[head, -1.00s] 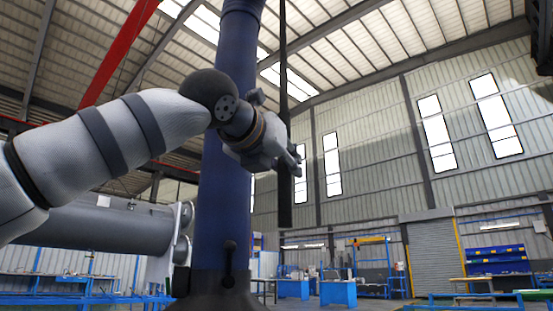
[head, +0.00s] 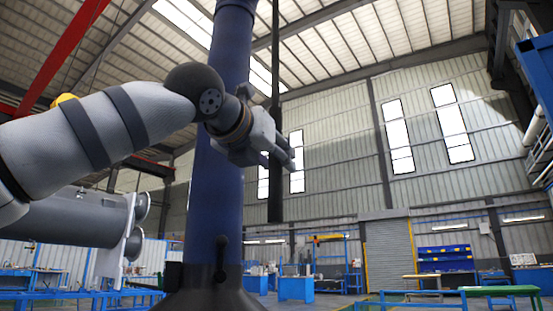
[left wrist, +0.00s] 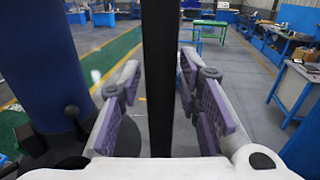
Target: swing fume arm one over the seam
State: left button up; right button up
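A large blue upright tube (head: 216,215) with a dark flared hood (head: 208,297) at its bottom fills the middle of the head view; it looks like the fume arm. A small black lever (head: 221,262) sits low on the tube. A black vertical bar (head: 275,205) hangs just right of the tube. My left gripper (head: 287,152) is at this bar. In the left wrist view, the bar (left wrist: 160,80) runs between the two purple-padded fingers, with gaps visible on both sides, and the tube (left wrist: 45,60) stands to the left. No seam can be made out. My right gripper is not in view.
A grey cylindrical vessel (head: 70,220) lies at the left, behind my arm. Blue benches (head: 296,289) and a green-topped table (head: 500,291) stand farther back. In the left wrist view, open grey floor (left wrist: 235,80) lies beyond the fingers, with a blue table (left wrist: 300,90) at right.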

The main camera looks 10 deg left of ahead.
pick_arm(q)
jog(key=v, duration=1.2)
